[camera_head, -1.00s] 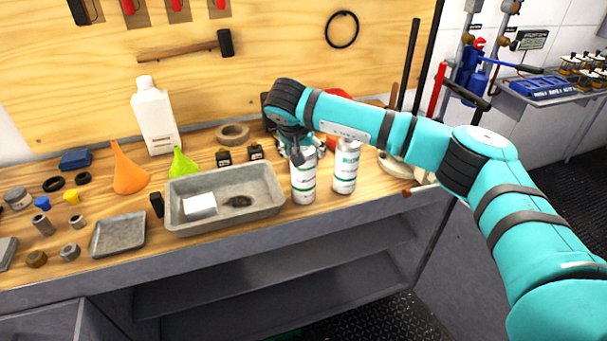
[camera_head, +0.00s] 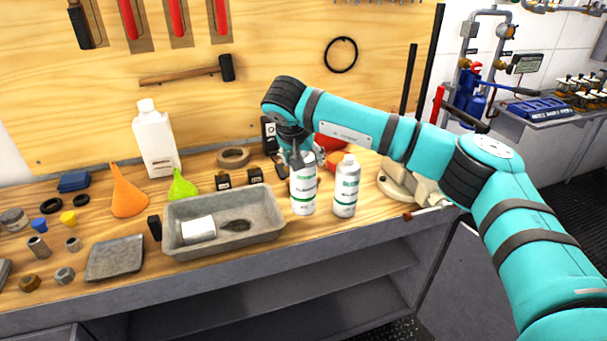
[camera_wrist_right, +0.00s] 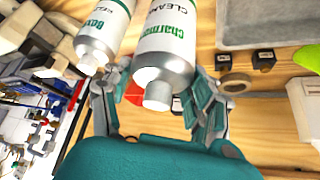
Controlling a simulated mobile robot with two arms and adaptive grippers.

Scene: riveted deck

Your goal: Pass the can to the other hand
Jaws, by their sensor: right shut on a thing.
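The can (camera_head: 303,188) is a white cylinder with green and dark lettering, upright beside the right end of the grey tray. My right gripper (camera_head: 298,152) is at its top from above, fingers closed around its upper part. In the right wrist view the can (camera_wrist_right: 168,45) lies between the fingers of my right gripper (camera_wrist_right: 160,95), its nozzle end toward the camera. Its base seems slightly above the bench, though the gap is hard to see. My left gripper is in neither view.
A second similar can (camera_head: 346,188) stands close on the right. The grey tray (camera_head: 222,247) holds a white block and a dark item. Funnels (camera_head: 127,195), a white bottle (camera_head: 155,142) and small parts fill the bench's left. Free space lies in front of the bench.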

